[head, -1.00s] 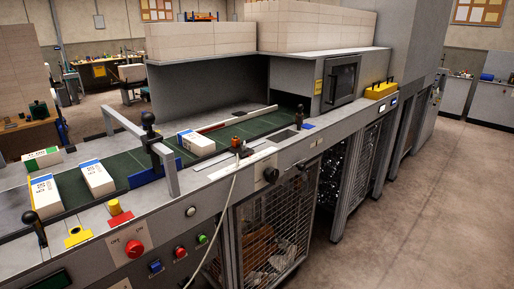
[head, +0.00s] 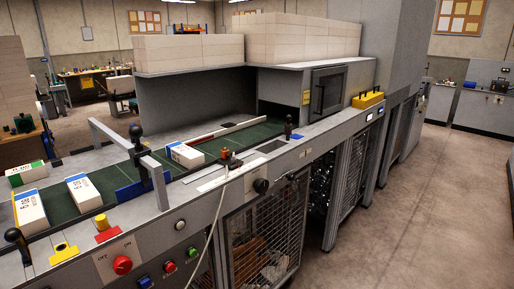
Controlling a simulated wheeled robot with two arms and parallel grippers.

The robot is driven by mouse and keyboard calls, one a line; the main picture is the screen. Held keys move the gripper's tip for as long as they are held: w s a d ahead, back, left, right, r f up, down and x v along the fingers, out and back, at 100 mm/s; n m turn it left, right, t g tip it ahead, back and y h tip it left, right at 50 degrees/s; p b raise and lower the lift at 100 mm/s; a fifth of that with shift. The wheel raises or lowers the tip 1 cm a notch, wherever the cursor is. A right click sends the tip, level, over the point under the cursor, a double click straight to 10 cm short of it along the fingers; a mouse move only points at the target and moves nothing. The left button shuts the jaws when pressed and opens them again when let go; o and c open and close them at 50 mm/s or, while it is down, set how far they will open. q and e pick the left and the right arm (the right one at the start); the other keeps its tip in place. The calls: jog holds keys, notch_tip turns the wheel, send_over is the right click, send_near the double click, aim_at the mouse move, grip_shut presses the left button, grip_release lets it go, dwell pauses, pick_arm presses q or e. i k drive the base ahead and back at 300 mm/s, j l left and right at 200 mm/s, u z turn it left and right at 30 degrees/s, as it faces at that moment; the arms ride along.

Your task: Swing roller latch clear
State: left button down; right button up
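No part is plainly marked as the roller latch. A black-knobbed lever (head: 136,133) stands upright beside the grey gate frame (head: 158,165) over the green conveyor belt (head: 120,182). A blue block (head: 130,191) sits at the foot of that frame. Another black-handled lever (head: 16,238) leans at the near left of the machine. A small dark handle (head: 288,124) stands on the ledge by the tunnel mouth. I cannot tell which of these is the latch. Neither of my grippers shows in the head view.
White reams lie on the belt, one (head: 185,155) beyond the gate and another (head: 84,193) before it. A red knob (head: 122,265) and buttons line the front panel. A wire cage (head: 265,230) stands below. The floor (head: 410,220) at right is clear.

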aim_at(288, 117)
jog(key=i+l, duration=0.8)
jog(key=l, duration=0.2)
